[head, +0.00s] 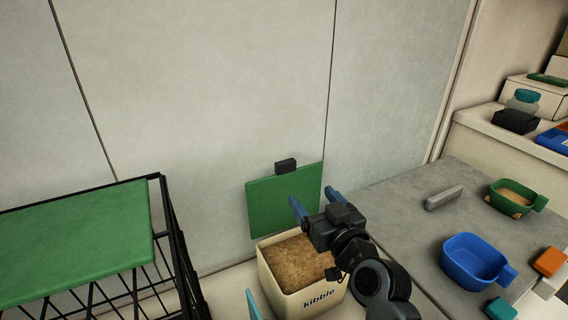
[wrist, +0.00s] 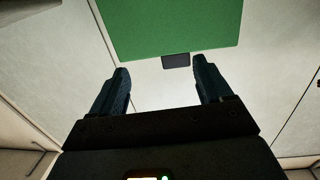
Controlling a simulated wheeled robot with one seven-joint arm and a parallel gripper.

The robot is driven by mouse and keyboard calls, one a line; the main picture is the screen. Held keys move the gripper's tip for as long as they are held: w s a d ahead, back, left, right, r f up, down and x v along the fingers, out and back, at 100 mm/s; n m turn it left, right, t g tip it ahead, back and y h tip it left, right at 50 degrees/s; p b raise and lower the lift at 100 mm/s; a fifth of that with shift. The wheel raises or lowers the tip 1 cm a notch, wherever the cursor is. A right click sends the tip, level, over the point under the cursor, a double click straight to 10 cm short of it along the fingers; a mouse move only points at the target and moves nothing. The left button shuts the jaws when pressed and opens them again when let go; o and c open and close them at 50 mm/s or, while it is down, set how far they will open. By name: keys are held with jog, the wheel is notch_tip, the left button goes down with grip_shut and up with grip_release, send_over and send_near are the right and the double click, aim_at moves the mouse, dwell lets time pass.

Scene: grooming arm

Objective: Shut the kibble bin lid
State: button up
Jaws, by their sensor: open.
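The kibble bin (head: 318,299) is a cream box marked "kibble", full of brown kibble (head: 300,262). Its green lid (head: 280,203) stands upright at the bin's back edge, open, close to the wall. A dark handle tab (head: 285,166) sits at the lid's top edge. My gripper (head: 314,200) is open and empty, above the bin and in front of the lid's right part. In the wrist view my gripper (wrist: 163,84) has its fingers apart, with the green lid (wrist: 170,25) and its dark tab (wrist: 176,61) beyond them. My arm hides the bin's right side.
A black wire crate (head: 172,240) with a green top (head: 75,250) stands at left. A grey counter (head: 400,205) at right holds a blue scoop (head: 472,260), a green scoop (head: 515,197) and a grey bar (head: 444,197). The wall (head: 200,110) is close behind the lid.

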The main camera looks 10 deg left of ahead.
aim_at(287, 164)
jog(key=shift+n+y, duration=0.5)
jog(key=shift+y, duration=0.1)
jog(key=w+a+r, duration=0.3)
jog(key=a+r, duration=0.1)
jog(key=shift+w+a, duration=0.15)
jog(key=shift+w, duration=0.2)
jog(key=b+x, duration=0.1)
jog(key=x, duration=0.6)
jog(key=shift+w+a, duration=0.1)
jog(key=shift+w, duration=0.05)
jog(key=c, duration=1.4)
jog(key=shift+b, duration=0.35)
jog(key=shift+f, duration=0.1)
